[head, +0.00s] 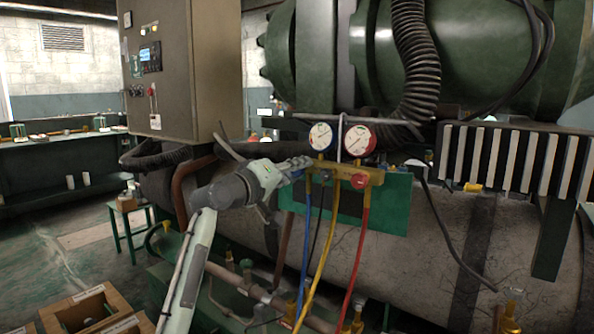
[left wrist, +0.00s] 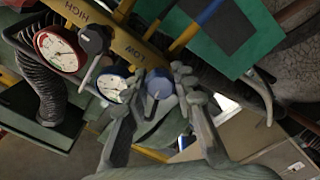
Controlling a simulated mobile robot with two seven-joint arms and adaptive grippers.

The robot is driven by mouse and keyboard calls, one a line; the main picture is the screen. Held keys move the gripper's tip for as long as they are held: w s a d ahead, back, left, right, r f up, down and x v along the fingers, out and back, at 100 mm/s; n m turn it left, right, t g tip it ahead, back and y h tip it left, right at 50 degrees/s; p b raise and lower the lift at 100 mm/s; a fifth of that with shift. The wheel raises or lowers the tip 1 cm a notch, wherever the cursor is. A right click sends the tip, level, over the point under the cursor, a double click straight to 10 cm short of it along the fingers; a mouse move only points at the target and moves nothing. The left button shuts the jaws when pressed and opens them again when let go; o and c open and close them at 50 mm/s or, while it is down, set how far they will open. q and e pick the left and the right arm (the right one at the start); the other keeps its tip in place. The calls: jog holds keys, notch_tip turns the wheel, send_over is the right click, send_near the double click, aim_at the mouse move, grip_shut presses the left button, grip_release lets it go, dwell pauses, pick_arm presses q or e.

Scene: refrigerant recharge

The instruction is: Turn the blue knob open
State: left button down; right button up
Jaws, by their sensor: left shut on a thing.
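The brass gauge manifold (head: 345,170) hangs in front of a green plate, with a blue-rimmed gauge (head: 321,137) and a red-rimmed gauge (head: 358,139) on top. A red knob (head: 358,181) faces out on its right part. My left gripper (head: 299,168) is at the manifold's left end. The left wrist view shows the blue knob (left wrist: 160,86) between its two fingers, which are shut on it, beside the LOW label. In the head view the fingers largely hide this knob. My right gripper is in neither view.
Blue, yellow and red hoses (head: 364,245) hang below the manifold. A ribbed black hose (head: 414,60) runs down behind the gauges. A grey control cabinet (head: 175,75) stands to the left. Pipes and brass valves lie below, with wooden boxes (head: 88,308) at lower left.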

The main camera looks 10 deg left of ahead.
pick_arm(q)
jog(key=shift+f, duration=0.1)
jog(key=c, duration=1.2)
grip_release()
jog(key=v, duration=1.2)
